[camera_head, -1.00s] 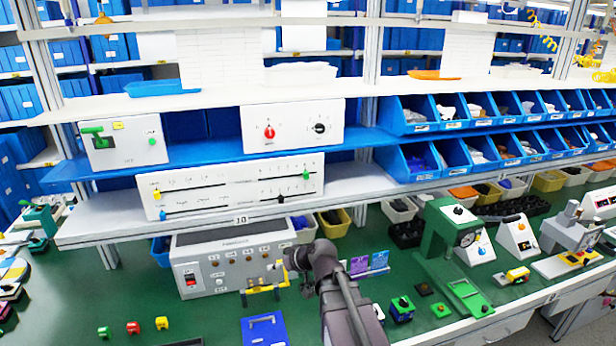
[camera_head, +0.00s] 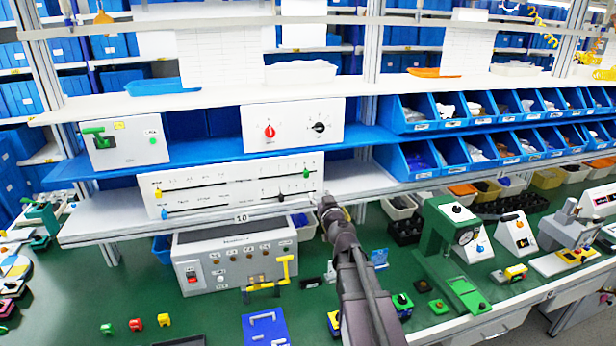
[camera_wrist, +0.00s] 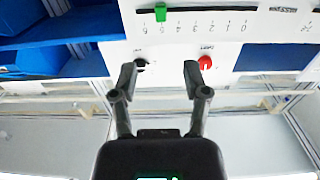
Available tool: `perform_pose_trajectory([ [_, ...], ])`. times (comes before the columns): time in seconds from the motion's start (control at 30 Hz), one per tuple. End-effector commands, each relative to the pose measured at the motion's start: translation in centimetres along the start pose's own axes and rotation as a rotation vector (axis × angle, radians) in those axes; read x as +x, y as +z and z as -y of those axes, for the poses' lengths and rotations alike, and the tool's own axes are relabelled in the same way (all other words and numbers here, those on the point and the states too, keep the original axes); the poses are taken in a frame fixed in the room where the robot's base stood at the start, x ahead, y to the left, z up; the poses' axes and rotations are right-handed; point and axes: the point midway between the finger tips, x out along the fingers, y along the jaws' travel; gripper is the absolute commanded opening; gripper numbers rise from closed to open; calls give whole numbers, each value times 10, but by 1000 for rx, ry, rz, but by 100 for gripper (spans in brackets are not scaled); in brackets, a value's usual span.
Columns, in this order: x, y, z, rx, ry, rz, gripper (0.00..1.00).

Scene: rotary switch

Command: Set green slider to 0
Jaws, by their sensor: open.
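The green slider (camera_head: 306,173) sits near the right end of the upper slot on the white slider panel (camera_head: 230,190). In the wrist view, which looks upside down, the green slider (camera_wrist: 160,12) stands near the 5 of a printed scale, with the 0 further right. My gripper (camera_head: 328,205) is in front of the panel's lower right corner, below the slider in the head view. In the wrist view its two fingers (camera_wrist: 161,78) are spread, with nothing between them, and apart from the slider.
A black slider (camera_head: 282,197), a yellow slider (camera_head: 157,193) and a blue slider (camera_head: 164,214) are on the same panel. A white box with a red knob (camera_head: 269,131) and a black knob (camera_head: 319,127) stands above. A grey box (camera_head: 235,258) stands below.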

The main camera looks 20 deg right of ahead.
Motion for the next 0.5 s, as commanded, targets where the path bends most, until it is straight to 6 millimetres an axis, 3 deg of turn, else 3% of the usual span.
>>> perform_pose_trajectory([
  [0.5, 11, 0, 1, 1, -3, 0, 60],
])
